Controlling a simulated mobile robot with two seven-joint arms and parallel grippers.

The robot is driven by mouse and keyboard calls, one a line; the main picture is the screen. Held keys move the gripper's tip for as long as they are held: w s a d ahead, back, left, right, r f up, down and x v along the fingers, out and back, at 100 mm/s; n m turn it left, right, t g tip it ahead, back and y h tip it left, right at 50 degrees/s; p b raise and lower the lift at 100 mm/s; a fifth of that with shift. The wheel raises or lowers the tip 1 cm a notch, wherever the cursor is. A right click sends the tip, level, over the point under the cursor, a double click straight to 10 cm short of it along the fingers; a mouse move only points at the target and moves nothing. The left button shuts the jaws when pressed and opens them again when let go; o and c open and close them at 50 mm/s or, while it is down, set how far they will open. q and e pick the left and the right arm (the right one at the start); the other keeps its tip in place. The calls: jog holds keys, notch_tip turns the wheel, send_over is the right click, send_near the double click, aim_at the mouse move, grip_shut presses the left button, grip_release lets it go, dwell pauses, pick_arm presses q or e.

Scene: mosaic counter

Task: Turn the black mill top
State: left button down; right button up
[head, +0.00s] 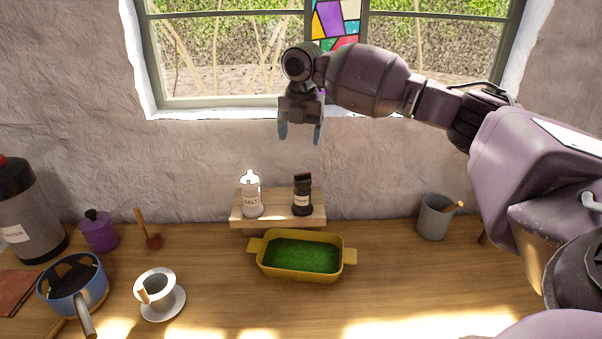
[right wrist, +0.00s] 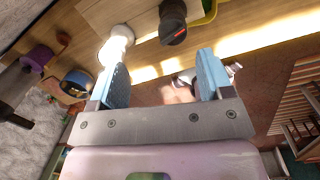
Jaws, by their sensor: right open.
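The black mill (head: 302,195) stands upright on a small wooden shelf (head: 278,224) by the wall, right of a white salt mill (head: 251,196). My right gripper (head: 300,134) hangs above the shelf, pointing down, open and empty. A clear gap separates it from the black mill. In the right wrist view the black mill (right wrist: 172,22) shows beyond and between the blue fingertips (right wrist: 162,78), with the white mill (right wrist: 117,42) to its left. My left gripper is in neither view.
A yellow dish (head: 347,258) with green contents sits in front of the shelf. A cup on a saucer (head: 176,304), a blue pot (head: 73,286), a purple jar (head: 99,231) and a dispenser (head: 32,205) stand left. A grey pot (head: 434,218) stands right. The counter's right middle is clear.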

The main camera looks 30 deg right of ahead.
aim_at(302, 176)
jog(key=shift+s+a+f+n+g, duration=0.15)
jog(key=shift+s+n+g, duration=0.25)
jog(key=shift+s+g, duration=0.3)
jog(key=shift+s+f, duration=0.1)
jog(key=shift+f, duration=0.05)
notch_tip(302, 176, down, 10)
jog(key=shift+f+p, duration=0.15)
jog(key=shift+p, duration=0.4)
jog(key=c, duration=0.9)
jog(key=shift+m, duration=0.5)
